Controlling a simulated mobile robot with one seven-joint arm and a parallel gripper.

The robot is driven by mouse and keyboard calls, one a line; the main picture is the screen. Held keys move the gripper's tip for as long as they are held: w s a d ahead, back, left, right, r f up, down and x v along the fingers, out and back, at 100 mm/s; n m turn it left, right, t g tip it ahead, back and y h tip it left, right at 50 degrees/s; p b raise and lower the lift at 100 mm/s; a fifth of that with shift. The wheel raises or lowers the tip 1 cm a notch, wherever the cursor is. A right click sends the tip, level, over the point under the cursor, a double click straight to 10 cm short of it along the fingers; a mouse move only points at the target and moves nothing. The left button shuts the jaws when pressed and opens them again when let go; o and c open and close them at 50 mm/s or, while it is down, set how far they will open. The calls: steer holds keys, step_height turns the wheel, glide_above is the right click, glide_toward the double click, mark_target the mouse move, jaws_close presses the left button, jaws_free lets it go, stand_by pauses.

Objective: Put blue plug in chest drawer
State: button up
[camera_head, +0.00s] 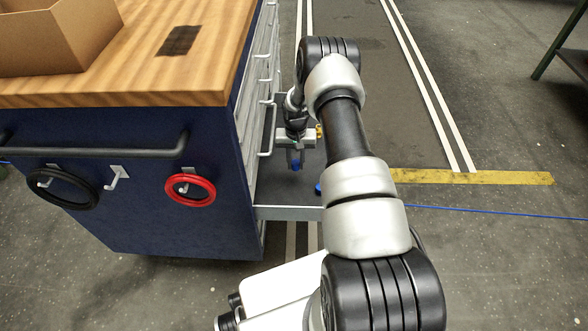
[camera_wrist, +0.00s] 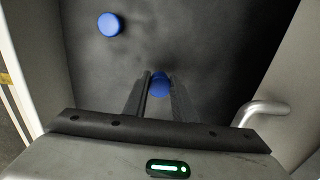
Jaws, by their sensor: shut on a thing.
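My gripper (camera_wrist: 160,82) is shut on a blue plug (camera_wrist: 159,88), which shows between the fingertips in the wrist view. In the head view my gripper (camera_head: 295,160) points down over an open chest drawer (camera_head: 290,212), with the blue plug (camera_head: 296,166) at its tips. The wrist view looks into the drawer, with its dark floor (camera_wrist: 220,50) below the gripper. A second blue plug (camera_wrist: 109,24) lies on that floor, apart from the gripper at the upper left. I cannot tell how far the held plug is above the floor.
The blue chest (camera_head: 190,225) has a wooden top (camera_head: 120,85) bearing an open cardboard box (camera_head: 60,40). A red ring (camera_head: 190,190) and a black ring (camera_head: 62,188) hang on its side. A metal drawer handle (camera_wrist: 262,110) is at the right in the wrist view.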

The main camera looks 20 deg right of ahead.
mark_target(295, 169)
steer(key=shift+f+b, duration=0.45)
steer(key=shift+f, duration=1.35)
steer(key=shift+f, duration=0.1)
steer(key=shift+f, duration=0.15)
steer(key=o, duration=1)
